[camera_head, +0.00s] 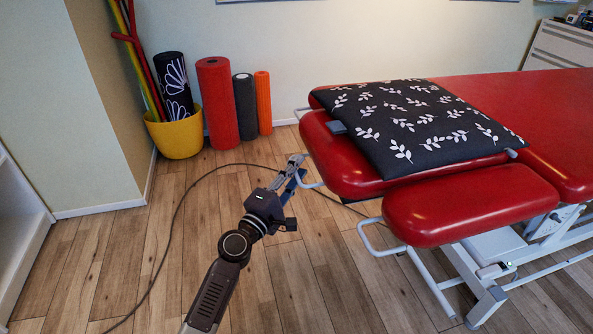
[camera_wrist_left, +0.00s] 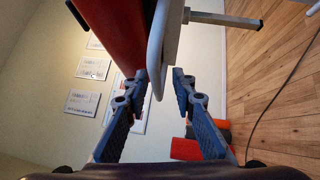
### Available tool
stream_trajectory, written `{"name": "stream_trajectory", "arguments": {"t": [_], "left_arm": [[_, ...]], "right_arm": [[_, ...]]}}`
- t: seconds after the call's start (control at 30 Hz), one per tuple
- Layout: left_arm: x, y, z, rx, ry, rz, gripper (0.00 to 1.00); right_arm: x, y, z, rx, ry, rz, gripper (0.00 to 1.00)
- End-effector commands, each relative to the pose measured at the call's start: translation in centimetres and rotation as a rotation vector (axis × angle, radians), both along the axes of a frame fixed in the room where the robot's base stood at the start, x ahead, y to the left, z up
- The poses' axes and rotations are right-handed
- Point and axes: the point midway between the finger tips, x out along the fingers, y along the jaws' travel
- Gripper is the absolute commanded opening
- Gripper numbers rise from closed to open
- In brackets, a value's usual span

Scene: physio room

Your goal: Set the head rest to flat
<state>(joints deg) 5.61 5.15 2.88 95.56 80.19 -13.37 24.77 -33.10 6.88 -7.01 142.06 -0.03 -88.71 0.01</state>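The head rest (camera_head: 345,165) is the red padded end section of the treatment table, partly covered by a black leaf-print pillow (camera_head: 425,120). I cannot tell its exact tilt. A white loop handle (camera_head: 311,185) sticks out from its left end. My left gripper (camera_head: 296,163) is at this handle. In the left wrist view, the open fingers of my left gripper (camera_wrist_left: 160,78) stand on either side of the white handle bar (camera_wrist_left: 164,45), with a gap on the right side. The red pad (camera_wrist_left: 115,30) is close to the left finger. My right gripper is not in view.
A red arm pad (camera_head: 470,205) with its own white loop (camera_head: 372,238) is at the near side. A cable (camera_head: 172,220) crosses the floor. A yellow bucket (camera_head: 175,138) and foam rollers (camera_head: 218,105) stand by the wall. The floor left of the table is otherwise clear.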

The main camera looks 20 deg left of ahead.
Motion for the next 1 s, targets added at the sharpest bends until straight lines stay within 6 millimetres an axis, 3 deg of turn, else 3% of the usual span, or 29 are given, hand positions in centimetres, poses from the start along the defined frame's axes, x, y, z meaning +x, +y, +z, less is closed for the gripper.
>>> {"name": "stream_trajectory", "arguments": {"t": [0.27,0.7,1.0], "left_arm": [[-1.1,0.4,-0.3,0.002,0.001,0.003,0.24],[-9.3,1.7,-1.4,-0.003,0.003,0.000,0.24],[-11.6,2.1,-1.6,-0.001,0.000,-0.002,0.24]], "right_arm": [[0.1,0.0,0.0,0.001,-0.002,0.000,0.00],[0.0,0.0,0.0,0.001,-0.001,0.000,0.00],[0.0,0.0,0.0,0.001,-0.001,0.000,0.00]]}}
